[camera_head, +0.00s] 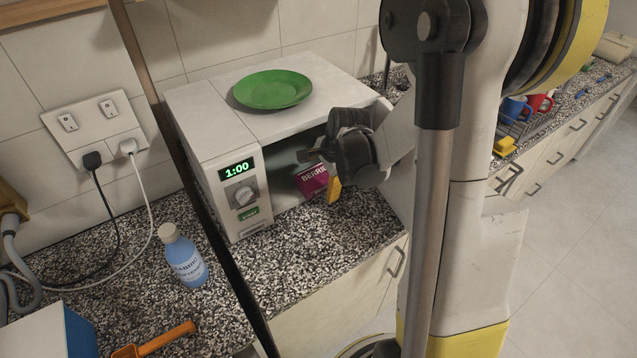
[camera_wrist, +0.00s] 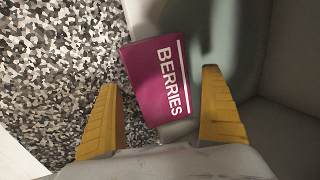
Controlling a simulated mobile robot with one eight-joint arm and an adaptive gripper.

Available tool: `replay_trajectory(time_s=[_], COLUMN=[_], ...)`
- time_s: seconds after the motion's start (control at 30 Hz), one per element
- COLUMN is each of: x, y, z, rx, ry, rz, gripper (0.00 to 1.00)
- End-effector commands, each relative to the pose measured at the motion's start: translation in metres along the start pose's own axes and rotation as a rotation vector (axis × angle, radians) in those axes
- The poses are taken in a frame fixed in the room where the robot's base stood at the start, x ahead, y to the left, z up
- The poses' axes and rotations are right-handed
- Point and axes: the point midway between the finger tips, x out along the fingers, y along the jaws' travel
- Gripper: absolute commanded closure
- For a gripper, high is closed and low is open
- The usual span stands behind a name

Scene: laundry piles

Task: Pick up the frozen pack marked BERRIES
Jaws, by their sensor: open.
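The magenta pack marked BERRIES (camera_head: 312,180) lies at the front of the open microwave's cavity, partly hidden by my gripper in the head view. In the wrist view the pack (camera_wrist: 158,78) lies ahead of and between my two yellow fingers, its near end reaching toward the gap between them. My gripper (camera_wrist: 165,105) is open and holds nothing. In the head view my gripper (camera_head: 320,172) is at the microwave's opening, right beside the pack. Whether a finger touches the pack I cannot tell.
The white microwave (camera_head: 205,135) shows 1:00 and carries a green plate (camera_head: 272,89) on top. A blue bottle (camera_head: 183,256) and an orange tool (camera_head: 155,340) are on the speckled counter (camera_head: 310,243) at left. The counter before the microwave is clear.

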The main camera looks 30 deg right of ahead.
Motion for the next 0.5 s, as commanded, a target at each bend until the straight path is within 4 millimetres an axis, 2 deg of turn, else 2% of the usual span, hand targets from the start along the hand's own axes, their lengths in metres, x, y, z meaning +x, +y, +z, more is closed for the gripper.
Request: replay_trajectory(time_s=[0.03, 0.1, 0.37, 0.5], x=[0.0094, 0.0142, 0.0151, 0.0150], y=[0.0007, 0.0004, -0.0001, -0.0001], z=[0.0006, 0.0008, 0.0008, 0.0008], rx=[-0.001, -0.001, -0.001, -0.001], ry=[-0.001, -0.001, 0.000, 0.000], rz=[0.000, 0.000, 0.000, 0.000], gripper=[0.06, 0.06, 0.06, 0.48])
